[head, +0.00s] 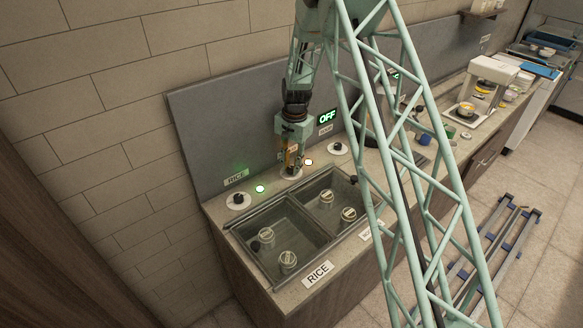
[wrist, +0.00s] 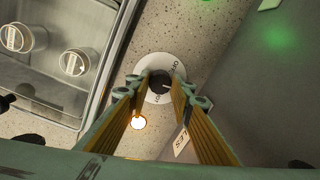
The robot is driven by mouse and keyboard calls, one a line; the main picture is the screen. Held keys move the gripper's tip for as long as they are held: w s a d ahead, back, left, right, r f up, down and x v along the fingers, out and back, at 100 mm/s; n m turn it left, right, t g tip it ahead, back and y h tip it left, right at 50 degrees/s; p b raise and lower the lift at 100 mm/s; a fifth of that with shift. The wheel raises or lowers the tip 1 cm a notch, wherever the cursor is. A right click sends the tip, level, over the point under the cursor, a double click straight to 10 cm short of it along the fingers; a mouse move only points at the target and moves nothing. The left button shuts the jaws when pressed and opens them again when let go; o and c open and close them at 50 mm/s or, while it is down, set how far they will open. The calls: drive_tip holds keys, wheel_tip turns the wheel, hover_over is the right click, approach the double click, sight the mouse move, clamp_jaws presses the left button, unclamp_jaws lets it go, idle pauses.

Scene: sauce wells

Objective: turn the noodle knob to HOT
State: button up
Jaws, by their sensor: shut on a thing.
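The noodle knob (wrist: 160,82) is a dark round knob on a white dial. Small lettering on the dial, apparently including OFF, is too small to read surely. The label beside it (wrist: 182,140) is partly hidden and shows only "LES". My gripper (wrist: 163,90) points down at the knob, with its two yellow-sided fingers on either side of it, shut on it. In the head view my gripper (head: 291,168) stands over the white dial (head: 291,174), hiding most of the knob. The knob's pointer direction cannot be told.
A lit whitish lamp (head: 308,161) is beside the dial. The rice knob (head: 238,200) with a green lamp (head: 260,188) is left; another knob (head: 338,148) is right, below a green OFF display (head: 327,117). Glass-covered wells (head: 283,225) with lidded containers lie in front.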

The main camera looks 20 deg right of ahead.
sight(290, 169)
drive_tip(key=m, duration=0.4)
drive_tip(key=shift+b, duration=0.4)
drive_tip(key=m, duration=0.3)
drive_tip(key=shift+m+b, duration=0.3)
drive_tip(key=shift+b, duration=0.1)
drive_tip(key=m+b, duration=0.1)
drive_tip(key=m, duration=0.3)
drive_tip(key=shift+a+h, duration=0.1)
drive_tip(key=shift+h, duration=0.2)
drive_tip(key=shift+m+b, duration=0.65)
drive_tip(key=shift+m, duration=1.25)
drive_tip(key=o, duration=0.8)
drive_tip(key=shift+o, duration=0.2)
drive_tip(key=shift+r, duration=0.15)
wheel_tip(290, 169, up, 12)
drive_tip(key=shift+s+a, duration=0.2)
drive_tip(key=shift+s, duration=0.1)
